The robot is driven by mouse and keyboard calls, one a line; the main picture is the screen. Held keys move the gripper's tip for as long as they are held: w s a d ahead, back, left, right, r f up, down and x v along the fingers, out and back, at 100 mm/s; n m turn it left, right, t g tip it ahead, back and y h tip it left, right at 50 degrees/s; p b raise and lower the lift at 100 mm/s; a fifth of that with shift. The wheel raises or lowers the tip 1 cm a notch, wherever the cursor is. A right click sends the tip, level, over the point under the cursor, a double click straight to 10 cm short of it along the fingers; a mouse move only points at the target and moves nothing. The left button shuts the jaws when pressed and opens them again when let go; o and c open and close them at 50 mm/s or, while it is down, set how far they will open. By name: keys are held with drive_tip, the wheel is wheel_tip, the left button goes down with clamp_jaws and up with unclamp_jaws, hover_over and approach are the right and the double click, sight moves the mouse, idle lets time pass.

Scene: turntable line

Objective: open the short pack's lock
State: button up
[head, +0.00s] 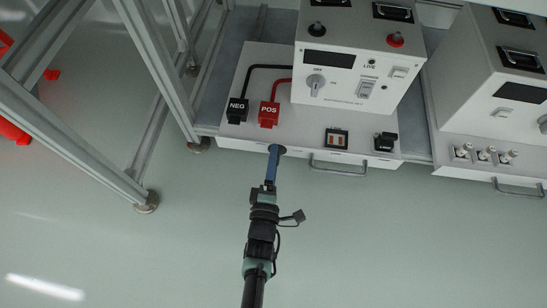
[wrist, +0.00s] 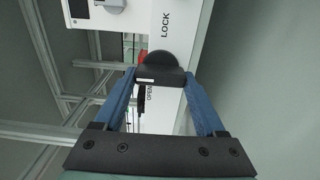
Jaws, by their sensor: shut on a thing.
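The lock is a black knob (wrist: 160,66) on the white front face of the left pack (head: 225,140). In the wrist view its wide grip lies crosswise between my blue fingers. The word LOCK (wrist: 166,25) is printed above it and OPEN (wrist: 149,100) below it, partly hidden by the knob and finger. My gripper (head: 276,152) reaches the pack's front edge in the head view and is shut on the knob; it also shows in the wrist view (wrist: 160,78). In the head view my fingers hide most of the knob.
On the left pack sit a black NEG plug (head: 237,110), a red POS plug (head: 268,115), a grey dial (head: 316,83) and a front handle (head: 338,170). A second pack (head: 480,130) stands at right. A metal frame (head: 100,125) rises at left. The floor in front is clear.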

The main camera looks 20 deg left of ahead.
drive_tip(key=o, duration=1.3)
drive_tip(key=shift+s, duration=0.1)
drive_tip(key=shift+p+v, duration=2.55)
drive_tip(key=shift+v, duration=3.85)
